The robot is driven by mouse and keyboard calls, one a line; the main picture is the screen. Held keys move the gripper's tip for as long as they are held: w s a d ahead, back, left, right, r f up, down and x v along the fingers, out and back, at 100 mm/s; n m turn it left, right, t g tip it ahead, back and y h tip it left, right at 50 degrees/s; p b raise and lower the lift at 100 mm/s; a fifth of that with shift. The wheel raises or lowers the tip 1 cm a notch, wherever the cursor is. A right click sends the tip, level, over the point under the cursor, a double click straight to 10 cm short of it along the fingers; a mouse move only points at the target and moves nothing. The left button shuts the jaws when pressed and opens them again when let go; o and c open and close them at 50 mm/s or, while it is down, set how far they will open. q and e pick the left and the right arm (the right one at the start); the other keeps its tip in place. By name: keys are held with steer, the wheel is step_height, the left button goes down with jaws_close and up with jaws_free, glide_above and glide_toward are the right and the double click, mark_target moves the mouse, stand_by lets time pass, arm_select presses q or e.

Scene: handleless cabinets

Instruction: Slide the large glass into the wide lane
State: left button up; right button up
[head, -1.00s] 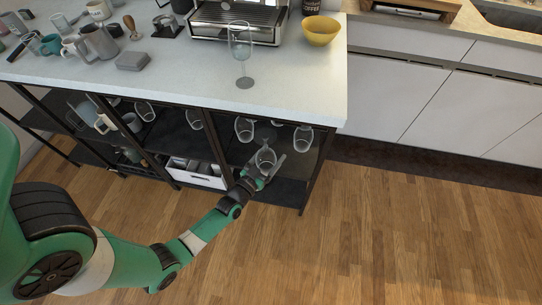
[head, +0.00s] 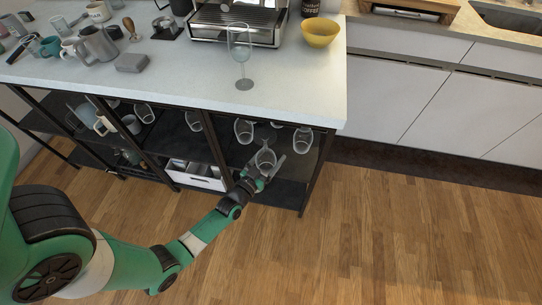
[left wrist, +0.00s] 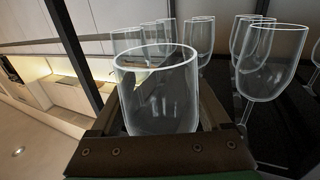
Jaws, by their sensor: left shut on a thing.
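My left gripper (head: 268,167) is shut on a large clear glass (head: 265,157) below the counter, at the front of the right bay of the black-framed shelf. In the left wrist view the held glass (left wrist: 158,95) sits between the dark fingers, its wide rim facing the top of the picture. Its stem is hidden by the gripper. Other stemmed glasses hang bowl down under the counter: one to the left (head: 244,130) and one to the right (head: 303,139). The lane rails are not clear in either view. My right gripper is not in view.
A tall stemmed glass (head: 239,45) stands upright on the counter (head: 300,85), near a yellow bowl (head: 320,33). A black frame post (head: 318,175) stands right of my gripper. A white crate (head: 195,176) sits lower left. The floor in front is clear.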

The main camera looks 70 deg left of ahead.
arm_select(q)
steer(key=shift+w+a+b, duration=0.7)
steer(key=shift+a+b, duration=0.3)
steer(key=shift+b, duration=0.2)
stand_by(0.5)
steer(key=shift+w+a+b, duration=0.7)
steer(key=shift+w+a, duration=0.05)
steer(key=shift+a, duration=0.3)
steer(key=shift+w+a+r+p, duration=0.1)
steer(key=shift+w+a+p, duration=0.05)
steer(key=shift+a+p, duration=0.15)
steer(key=shift+w+a+p, duration=0.55)
steer(key=shift+a, duration=0.15)
steer(key=shift+w+a, duration=0.65)
steer(key=shift+a, duration=0.25)
steer(key=shift+w+a, duration=0.6)
steer(key=shift+a, duration=0.3)
steer(key=o, duration=0.8)
steer(key=shift+c, duration=0.2)
steer(key=shift+o, duration=0.7)
steer(key=shift+d, duration=0.15)
